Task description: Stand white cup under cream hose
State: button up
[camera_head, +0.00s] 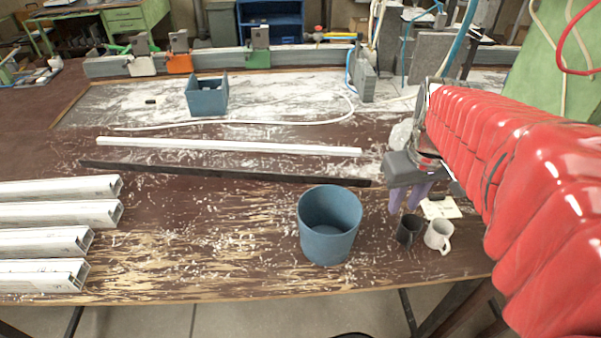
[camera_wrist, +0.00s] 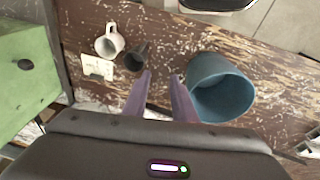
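The white cup (camera_head: 434,236) stands upright near the front edge of the bench, its handle on its right side in the head view; it also shows in the wrist view (camera_wrist: 109,43), upper left. A dark cup (camera_head: 408,231) stands close beside it and shows in the wrist view (camera_wrist: 135,58). My gripper (camera_head: 404,207) is above and behind the cups. In the wrist view its purple fingers (camera_wrist: 160,76) are apart with nothing between them. A cream hose (camera_head: 375,22) hangs at the back and a cream line (camera_head: 240,123) curves across the bench top; whether they join is unclear.
A large blue bin (camera_head: 329,228) stands left of the cups. A small card (camera_head: 443,208) lies behind them. White and dark bars (camera_head: 230,146) lie across the bench, with white profiles (camera_head: 50,213) at left. A blue hose (camera_head: 460,38) and green panel (camera_head: 553,65) are at right.

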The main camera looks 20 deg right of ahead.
jog(key=s+a+r+t, duration=0.1)
jog(key=a+t, duration=0.1)
jog(key=a, duration=0.7)
jog(key=s+a+r+n+t+y, duration=0.1)
jog(key=s+a, duration=0.1)
jog(key=a, duration=0.7)
jog(key=shift+a+t, duration=0.2)
jog(key=shift+t, duration=0.2)
jog(key=shift+r, duration=0.1)
jog(key=o, duration=0.4)
jog(key=shift+c, duration=1.1)
jog(key=shift+d, duration=0.1)
